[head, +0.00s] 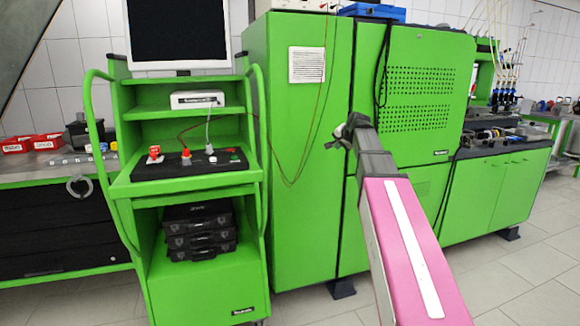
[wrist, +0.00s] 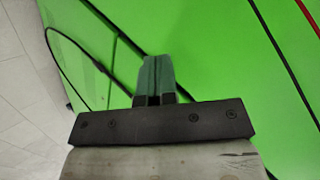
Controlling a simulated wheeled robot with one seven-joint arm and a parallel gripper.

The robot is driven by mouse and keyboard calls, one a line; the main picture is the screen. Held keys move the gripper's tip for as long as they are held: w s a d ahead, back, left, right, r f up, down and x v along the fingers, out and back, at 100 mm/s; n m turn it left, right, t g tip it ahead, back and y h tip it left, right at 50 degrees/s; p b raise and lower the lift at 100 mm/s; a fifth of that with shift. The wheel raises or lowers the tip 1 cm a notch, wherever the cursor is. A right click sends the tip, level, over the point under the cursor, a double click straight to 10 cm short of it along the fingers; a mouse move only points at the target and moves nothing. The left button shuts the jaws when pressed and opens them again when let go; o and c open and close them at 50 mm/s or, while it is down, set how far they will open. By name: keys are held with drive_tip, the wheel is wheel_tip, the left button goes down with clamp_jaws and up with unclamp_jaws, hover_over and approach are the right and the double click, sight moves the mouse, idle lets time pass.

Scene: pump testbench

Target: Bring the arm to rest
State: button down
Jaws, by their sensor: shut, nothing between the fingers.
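My arm, with a pink link, reaches forward from the bottom right of the head view toward the green cabinet (head: 300,130). My gripper (head: 335,144) is at its far end, in front of the cabinet's dark door seam. In the wrist view my gripper (wrist: 153,62) has its two greenish fingers together, with nothing between them. The green cabinet face (wrist: 210,50) fills most of the background there. I cannot tell the exact gap between the fingertips and the cabinet.
A green trolley (head: 190,188) with a monitor (head: 178,32), a control panel and black cases (head: 200,232) stands on the left. A workbench (head: 500,185) with parts is on the right. Thin cables (head: 325,90) hang down the cabinet front. Grey tiled floor (head: 530,265) is clear at the lower right.

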drive_tip(key=s+f+n+g, duration=0.1)
drive_tip(key=s+f, duration=0.3)
drive_tip(key=f, duration=0.4)
drive_tip(key=s+a+f+n+g+h, duration=0.15)
drive_tip(key=s+f, duration=0.25)
drive_tip(key=f, duration=0.4)
drive_tip(key=s+f+n+g, duration=0.1)
drive_tip(key=s+f+g, duration=0.1)
drive_tip(key=s+f, duration=0.35)
drive_tip(key=s+f+n+g+h, duration=0.1)
drive_tip(key=s+f+n+g, duration=0.3)
drive_tip(key=s+f, duration=1.5)
drive_tip(key=shift+s+d+f+n+g, duration=0.2)
drive_tip(key=shift+f+n+g, duration=0.2)
drive_tip(key=shift+f, duration=0.4)
drive_tip(key=c, duration=1.8)
unclamp_jaws()
drive_tip(key=shift+h, duration=0.25)
